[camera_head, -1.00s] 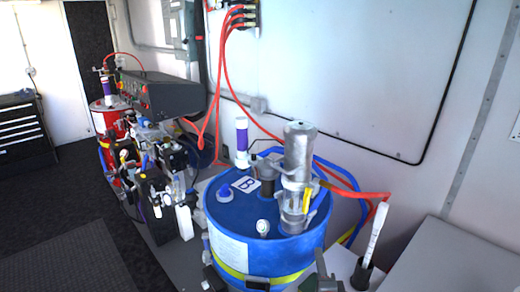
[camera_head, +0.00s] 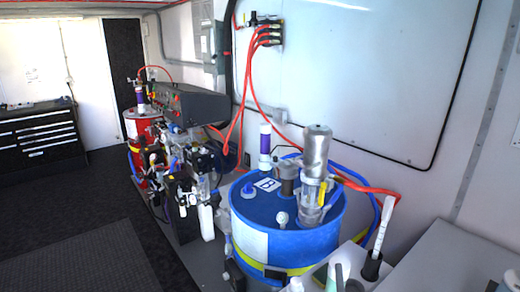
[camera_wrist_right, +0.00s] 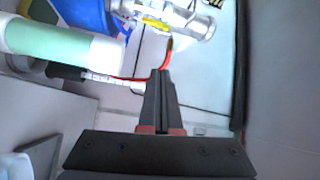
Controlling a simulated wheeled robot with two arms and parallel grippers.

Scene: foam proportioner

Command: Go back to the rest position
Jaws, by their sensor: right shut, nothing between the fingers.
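My right gripper (camera_wrist_right: 161,74) is shut and empty in the right wrist view, its two dark fingers together. Only a small dark part of it may show at the bottom edge of the head view. The blue drum (camera_head: 287,243) with a yellow band stands at the lower middle of the head view, a metal pump (camera_head: 316,155) upright on its lid. Part of the drum shows at the top of the wrist view (camera_wrist_right: 85,14), beyond the fingertips. My left gripper is not in view.
A pale green and white cylinder (camera_wrist_right: 62,44) lies across the left of the wrist view, apart from the fingers. A grey counter (camera_head: 440,260) is at the lower right. A red drum (camera_head: 143,129) and a control box (camera_head: 190,104) stand farther back. Dark floor at left is open.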

